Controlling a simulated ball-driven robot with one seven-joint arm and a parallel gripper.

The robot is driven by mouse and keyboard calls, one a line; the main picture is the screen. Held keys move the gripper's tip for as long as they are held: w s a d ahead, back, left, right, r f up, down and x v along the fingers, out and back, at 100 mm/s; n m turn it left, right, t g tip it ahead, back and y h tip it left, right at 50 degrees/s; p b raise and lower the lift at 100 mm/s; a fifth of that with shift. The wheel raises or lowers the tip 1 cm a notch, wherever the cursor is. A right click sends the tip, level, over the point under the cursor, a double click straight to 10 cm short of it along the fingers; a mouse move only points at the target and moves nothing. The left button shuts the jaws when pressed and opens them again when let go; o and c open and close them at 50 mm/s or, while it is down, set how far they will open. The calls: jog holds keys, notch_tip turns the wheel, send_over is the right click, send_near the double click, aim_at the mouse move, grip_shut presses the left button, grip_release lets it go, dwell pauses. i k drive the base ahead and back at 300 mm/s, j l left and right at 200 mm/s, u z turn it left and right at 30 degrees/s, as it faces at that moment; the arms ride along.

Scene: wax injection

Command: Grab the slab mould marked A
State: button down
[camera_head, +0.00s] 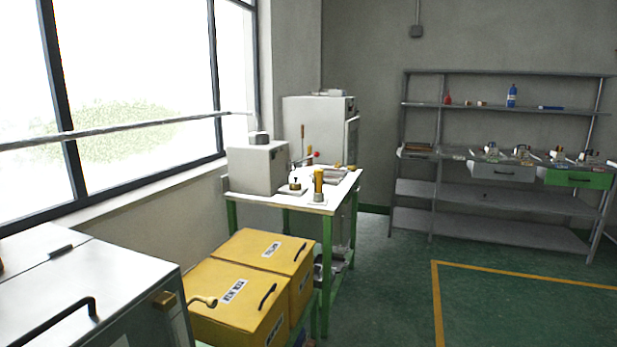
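I cannot make out a slab mould with a readable letter A. A flat grey-brown piece (326,174) lies on the white worktable (318,208) with green legs, but it is too small to identify. Flat brown pieces (418,146) lie at the left end of the grey shelf's middle level, also too small to tell. My gripper is not in view.
Two yellow boxes (262,250) with black handles stand in front of the worktable. A metal cabinet (75,280) fills the lower left. A grey shelf rack (500,198) stands against the back wall. The green floor (520,310) at right is free.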

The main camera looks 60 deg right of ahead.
aim_at(343, 172)
jog(key=z, duration=1.6)
jog(key=u, duration=0.3)
jog(key=i+l+u, duration=0.25)
jog(key=u, duration=0.15)
jog(key=i+l+u, duration=0.2)
jog(key=l+u, duration=0.15)
jog(key=i+l+u, duration=0.1)
jog(key=l, duration=0.25)
jog(key=i+l, duration=0.2)
jog(key=l, duration=0.15)
jog(key=i+l+u, duration=0.15)
jog(key=l, duration=0.2)
jog(key=i+l, duration=0.15)
jog(key=l, duration=0.2)
jog(key=i+l+u, duration=0.15)
jog(key=l, duration=0.2)
jog(key=l+u, duration=0.1)
jog(key=l, duration=0.3)
jog(key=i, duration=0.05)
